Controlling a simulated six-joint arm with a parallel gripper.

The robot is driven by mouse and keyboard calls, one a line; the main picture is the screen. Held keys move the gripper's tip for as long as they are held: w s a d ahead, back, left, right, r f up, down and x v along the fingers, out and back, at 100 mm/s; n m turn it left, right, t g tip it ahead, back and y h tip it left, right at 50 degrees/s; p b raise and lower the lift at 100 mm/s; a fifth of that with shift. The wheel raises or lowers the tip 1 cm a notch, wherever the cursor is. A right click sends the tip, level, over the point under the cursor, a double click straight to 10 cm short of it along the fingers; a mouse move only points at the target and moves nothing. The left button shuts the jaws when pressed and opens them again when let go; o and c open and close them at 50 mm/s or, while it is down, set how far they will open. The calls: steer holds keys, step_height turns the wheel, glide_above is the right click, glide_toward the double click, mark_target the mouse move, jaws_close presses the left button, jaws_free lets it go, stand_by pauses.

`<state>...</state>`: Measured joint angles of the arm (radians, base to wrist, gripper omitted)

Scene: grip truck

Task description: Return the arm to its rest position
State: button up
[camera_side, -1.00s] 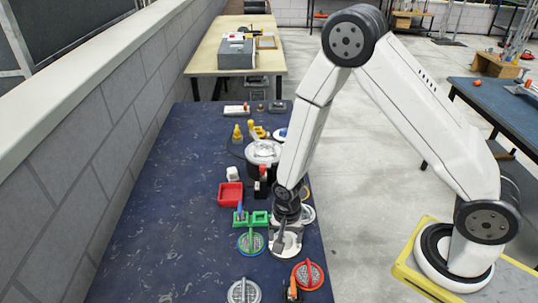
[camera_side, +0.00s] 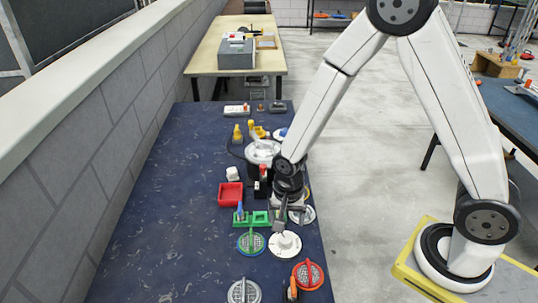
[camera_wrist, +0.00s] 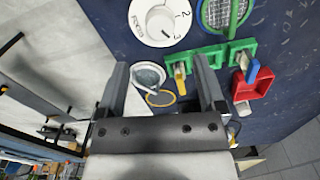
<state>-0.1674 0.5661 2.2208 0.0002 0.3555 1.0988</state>
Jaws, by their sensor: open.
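My gripper (camera_side: 280,218) hangs from the arm above the right edge of the blue table (camera_side: 170,230), just beyond a white round dial (camera_side: 285,244) in the side view. In the wrist view, my gripper (camera_wrist: 162,62) has its two fingers wide apart with nothing held between them. The dial (camera_wrist: 160,20), marked with numbers, lies flat past the fingertips. A grey-white cup-like part (camera_wrist: 147,76) and a yellow-rimmed ring (camera_wrist: 161,99) show between the fingers, below them on the table.
Near my gripper are a green block holder (camera_side: 250,218), a red tray (camera_side: 230,194) and a silver-topped round device (camera_side: 262,152). Several round grilles, including a red one (camera_side: 308,274), lie at the front. A grey wall (camera_side: 100,140) borders the table's left side.

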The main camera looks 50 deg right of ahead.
steer(key=shift+r, duration=0.1)
stand_by(0.3)
steer(key=shift+d+r+n, duration=0.25)
steer(key=shift+r+n, duration=0.05)
steer(key=shift+r, duration=0.2)
steer(key=s+d+r+n+t, duration=0.2)
steer(key=s+d+r+n, duration=0.3)
steer(key=r+n, duration=0.5)
steer(key=shift+s+t, duration=0.2)
steer(key=shift+t, duration=0.1)
steer(key=shift+d, duration=0.1)
stand_by(0.4)
